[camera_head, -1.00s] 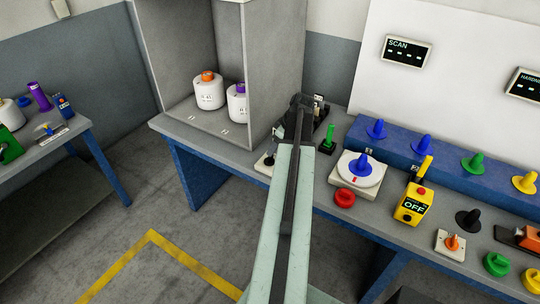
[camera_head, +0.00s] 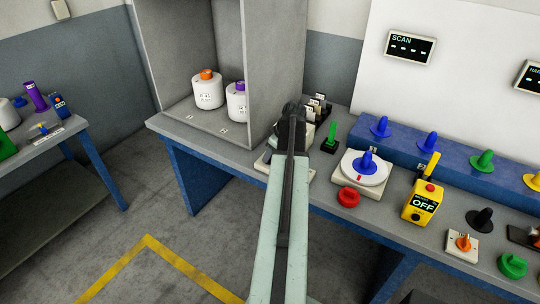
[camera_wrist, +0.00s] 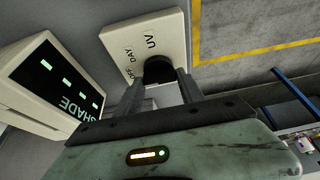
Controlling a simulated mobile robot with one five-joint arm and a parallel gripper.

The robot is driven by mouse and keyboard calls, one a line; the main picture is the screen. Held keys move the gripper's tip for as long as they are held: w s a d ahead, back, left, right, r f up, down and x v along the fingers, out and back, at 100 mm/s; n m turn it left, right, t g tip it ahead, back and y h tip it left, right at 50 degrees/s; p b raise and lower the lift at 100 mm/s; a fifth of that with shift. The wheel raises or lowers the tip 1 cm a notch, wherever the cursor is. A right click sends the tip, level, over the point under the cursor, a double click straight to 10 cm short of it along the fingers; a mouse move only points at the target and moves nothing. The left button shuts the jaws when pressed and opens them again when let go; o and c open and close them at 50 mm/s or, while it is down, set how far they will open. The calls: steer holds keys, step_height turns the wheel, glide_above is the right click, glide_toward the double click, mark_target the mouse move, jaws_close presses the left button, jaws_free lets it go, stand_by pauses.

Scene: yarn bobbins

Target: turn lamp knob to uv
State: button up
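In the wrist view the lamp panel is a cream plate (camera_wrist: 124,45) with the printed words OFF, DAY and UV. Its black knob (camera_wrist: 158,69) sits at the plate's edge nearest me, and the UV label is just beyond it. My gripper (camera_wrist: 160,77) has one finger on each side of the knob, at its sides. I cannot tell whether the fingers press on it. No pointer mark on the knob is visible. In the head view my arm hides the knob, and my gripper (camera_head: 292,122) is over the bench beside the grey booth.
A SHADE display (camera_wrist: 62,82) stands close on the left in the wrist view. In the head view, the grey booth (camera_head: 245,75) with white bobbins is left of my arm. A green peg (camera_head: 331,138), a white dial (camera_head: 365,168) and a red button (camera_head: 348,197) are to the right.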

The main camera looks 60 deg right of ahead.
steer(key=shift+a, duration=0.3)
steer(key=shift+c, duration=0.4)
steer(key=shift+d, duration=0.2)
steer(key=m+h, duration=0.1)
steer(key=m, duration=0.3)
steer(key=shift+a+h, duration=0.1)
steer(key=shift+h, duration=0.2)
steer(key=m+g+h, duration=0.1)
steer(key=m, duration=0.3)
steer(key=shift+w, duration=0.1)
steer(key=m, duration=0.2)
steer(key=m+g+h, duration=0.1)
steer(key=m, duration=0.2)
steer(key=shift+w+h, duration=0.15)
steer(key=shift+h, duration=0.15)
steer(key=m+g, duration=0.2)
steer(key=m, duration=0.2)
steer(key=shift+w+m, duration=0.1)
steer(key=shift+m, duration=0.3)
steer(key=o, duration=1.4)
steer(key=shift+a, duration=0.1)
steer(key=shift+c, duration=0.2)
